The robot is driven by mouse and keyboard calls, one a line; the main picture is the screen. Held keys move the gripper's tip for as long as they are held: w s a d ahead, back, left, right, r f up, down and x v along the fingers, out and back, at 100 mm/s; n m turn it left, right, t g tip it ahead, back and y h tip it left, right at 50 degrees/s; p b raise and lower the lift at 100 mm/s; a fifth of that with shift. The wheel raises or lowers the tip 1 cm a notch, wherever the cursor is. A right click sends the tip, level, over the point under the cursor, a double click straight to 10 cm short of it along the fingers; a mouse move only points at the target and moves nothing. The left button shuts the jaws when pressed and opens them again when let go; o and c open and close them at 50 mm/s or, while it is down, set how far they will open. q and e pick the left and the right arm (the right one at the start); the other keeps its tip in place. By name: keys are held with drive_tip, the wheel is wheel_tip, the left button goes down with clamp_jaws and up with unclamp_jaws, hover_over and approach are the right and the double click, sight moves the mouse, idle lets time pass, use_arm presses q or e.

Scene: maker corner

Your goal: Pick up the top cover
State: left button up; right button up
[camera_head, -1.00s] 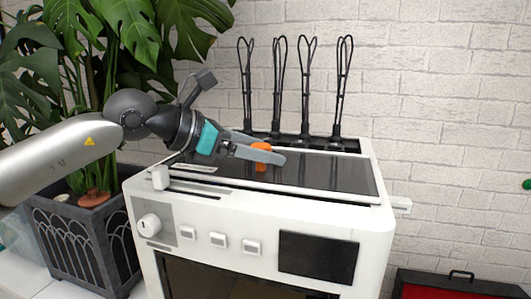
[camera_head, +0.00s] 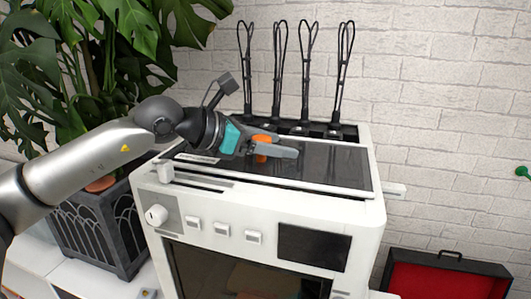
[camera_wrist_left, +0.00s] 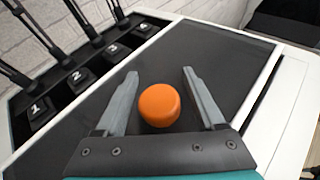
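The top cover (camera_head: 335,168) is a dark, glossy flat panel on top of a white box-shaped machine; it fills much of the left wrist view (camera_wrist_left: 215,52). A round orange knob (camera_wrist_left: 159,105) stands up from it, partly hidden behind a finger in the head view (camera_head: 262,138). My left gripper (camera_head: 292,153) is low over the panel. In the left wrist view its two fingers (camera_wrist_left: 158,73) are spread, one on each side of the knob, with gaps on both sides. The panel lies flat. My right gripper is not in view.
Several black looped cables (camera_head: 306,80) rise from numbered sockets along the machine's back edge, close behind the panel. A leafy plant (camera_head: 100,60) in a dark pot (camera_head: 100,235) stands at left. A red-lined open case (camera_head: 445,280) is at lower right. A brick wall is behind.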

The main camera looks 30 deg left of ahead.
use_arm(q)
clamp_jaws()
idle(0.3)
drive_tip(key=shift+r, duration=0.1)
